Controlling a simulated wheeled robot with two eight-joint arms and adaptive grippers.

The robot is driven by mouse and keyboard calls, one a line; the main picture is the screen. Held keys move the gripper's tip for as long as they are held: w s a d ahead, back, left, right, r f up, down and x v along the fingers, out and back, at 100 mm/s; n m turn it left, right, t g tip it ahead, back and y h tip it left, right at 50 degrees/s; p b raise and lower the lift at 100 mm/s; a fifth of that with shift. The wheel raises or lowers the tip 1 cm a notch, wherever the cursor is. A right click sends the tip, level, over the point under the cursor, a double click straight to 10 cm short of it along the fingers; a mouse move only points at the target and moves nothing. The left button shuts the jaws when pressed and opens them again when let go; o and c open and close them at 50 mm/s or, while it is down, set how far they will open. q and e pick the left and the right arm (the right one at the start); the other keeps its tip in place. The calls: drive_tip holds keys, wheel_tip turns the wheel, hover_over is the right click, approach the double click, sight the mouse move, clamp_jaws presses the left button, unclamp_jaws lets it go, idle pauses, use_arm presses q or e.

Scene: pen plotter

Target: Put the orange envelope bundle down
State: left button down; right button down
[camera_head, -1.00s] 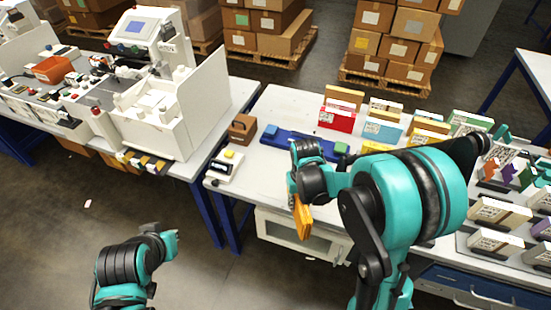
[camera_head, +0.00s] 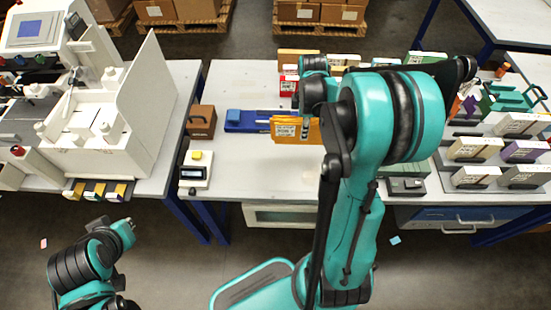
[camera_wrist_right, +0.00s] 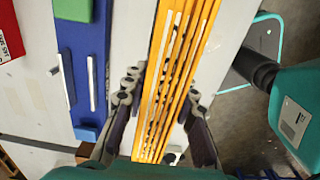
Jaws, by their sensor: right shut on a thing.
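The orange envelope bundle (camera_head: 290,131), with a white label on its side, is above the white table (camera_head: 240,165), in front of the blue fixture (camera_head: 260,121). My right gripper (camera_wrist_right: 165,110) is shut on it. In the right wrist view the bundle (camera_wrist_right: 178,75) shows as several orange envelopes edge-on between the two dark fingers. Whether its lower edge touches the table is unclear. In the head view my right arm hides most of the fingers. My left gripper (camera_head: 124,232) is at the lower left, over the floor; its finger state is unclear.
A brown box with a handle (camera_head: 201,121) and a small device with a yellow button (camera_head: 195,168) are left of the bundle. A red bundle (camera_head: 288,84) stands behind. Racks of bundles (camera_head: 476,149) fill the right side. Bare tabletop lies in front of the blue fixture.

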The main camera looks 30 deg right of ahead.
drive_tip(key=a+f+b, duration=0.1)
drive_tip(key=a+f, duration=0.2)
drive_tip(key=w+a+f+b, duration=0.1)
drive_tip(key=a+f+b, duration=0.1)
drive_tip(key=a+f, duration=0.1)
drive_tip(key=a+f+b, duration=0.1)
drive_tip(key=a+f, duration=0.2)
drive_tip(key=f, duration=0.1)
drive_tip(key=shift+w+a+b, duration=0.25)
drive_tip(key=shift+w+b, duration=0.1)
drive_tip(key=shift+w, duration=0.05)
drive_tip(key=shift+r, duration=0.1)
drive_tip(key=c, duration=1.6)
unclamp_jaws()
drive_tip(key=shift+f, duration=0.25)
drive_tip(key=shift+c, duration=0.2)
drive_tip(key=o, duration=0.4)
drive_tip(key=shift+o, duration=0.2)
drive_tip(key=shift+r, duration=0.15)
